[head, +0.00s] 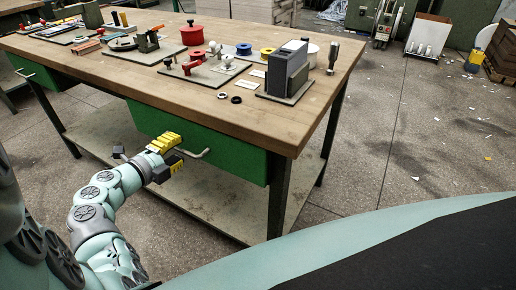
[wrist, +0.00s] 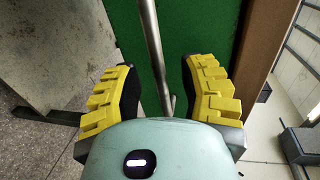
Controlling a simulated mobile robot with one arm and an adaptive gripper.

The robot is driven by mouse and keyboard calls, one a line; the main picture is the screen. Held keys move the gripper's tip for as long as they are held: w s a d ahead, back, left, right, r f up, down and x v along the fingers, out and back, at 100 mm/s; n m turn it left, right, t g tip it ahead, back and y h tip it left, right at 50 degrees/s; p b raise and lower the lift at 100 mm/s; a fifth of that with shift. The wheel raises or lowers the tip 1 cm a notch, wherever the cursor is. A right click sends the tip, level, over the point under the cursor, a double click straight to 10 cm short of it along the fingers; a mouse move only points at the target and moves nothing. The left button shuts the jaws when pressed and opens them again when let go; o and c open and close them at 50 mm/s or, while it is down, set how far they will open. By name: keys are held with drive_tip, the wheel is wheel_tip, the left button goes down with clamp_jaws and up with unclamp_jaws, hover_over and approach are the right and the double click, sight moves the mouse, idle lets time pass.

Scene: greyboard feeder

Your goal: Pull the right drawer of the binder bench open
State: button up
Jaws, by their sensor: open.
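The right drawer (head: 235,150) of the binder bench has a green front under the wooden top, and it looks shut. Its metal bar handle (head: 196,155) shows just right of my gripper (head: 170,155). In the wrist view the handle (wrist: 152,45) runs between the two yellow-padded fingers of my gripper (wrist: 160,90), with the green drawer front (wrist: 190,40) behind it. The fingers are apart, with space on both sides of the bar. I cannot tell the exact depth of the fingers relative to the handle.
The bench top (head: 205,95) carries a grey block fixture (head: 287,70), red and yellow spools and small parts. A green left drawer (head: 35,70) sits at the far left. A bench leg (head: 278,195) and lower shelf (head: 210,205) are near my gripper. The floor to the right is mostly free.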

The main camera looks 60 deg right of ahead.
drive_tip(key=shift+d+f, duration=0.1)
drive_tip(key=shift+d, duration=0.55)
drive_tip(key=shift+a, duration=0.1)
clamp_jaws()
